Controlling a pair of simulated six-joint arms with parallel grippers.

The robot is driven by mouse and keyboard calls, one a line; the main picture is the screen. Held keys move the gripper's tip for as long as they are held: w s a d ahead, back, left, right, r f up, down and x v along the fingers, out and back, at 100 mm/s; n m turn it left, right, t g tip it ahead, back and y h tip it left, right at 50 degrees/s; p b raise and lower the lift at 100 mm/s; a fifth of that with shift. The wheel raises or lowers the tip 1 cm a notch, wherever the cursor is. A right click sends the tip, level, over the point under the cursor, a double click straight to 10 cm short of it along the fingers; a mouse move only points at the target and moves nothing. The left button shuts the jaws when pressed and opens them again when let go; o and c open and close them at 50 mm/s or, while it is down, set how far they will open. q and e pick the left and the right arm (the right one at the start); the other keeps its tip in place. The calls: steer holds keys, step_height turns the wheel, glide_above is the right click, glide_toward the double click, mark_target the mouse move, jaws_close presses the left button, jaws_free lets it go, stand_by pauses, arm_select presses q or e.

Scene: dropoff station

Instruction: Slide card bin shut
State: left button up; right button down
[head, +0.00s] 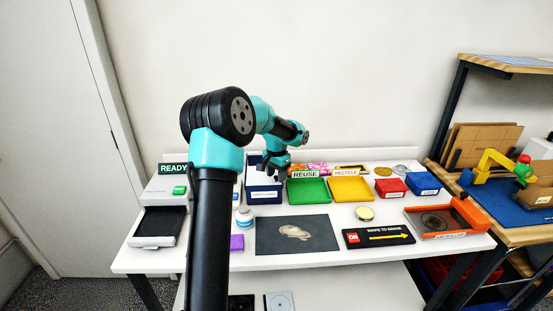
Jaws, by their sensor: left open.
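A dark blue bin with a white front label (264,192) stands left of the middle of the white table. The label is too small to read, so I cannot tell whether this is the card bin. My left gripper (272,170) is open, just above or behind this bin's top. The gripper hides part of the bin's top, so I cannot tell how far it stands open. A small red bin (390,188) and a small blue bin (424,184) stand at the right rear. My right gripper is not in view.
A green REUSE tray (307,191) and a yellow RECYCLE tray (351,190) stand right of the dark blue bin. A white bottle (244,217) and a dark mat (298,243) are in front. A scale-like device (158,227) stands left; an orange tray (470,214) lies right.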

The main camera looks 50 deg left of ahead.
arm_select(q)
step_height(320, 180, up, 17)
stand_by(0.5)
stand_by(0.4)
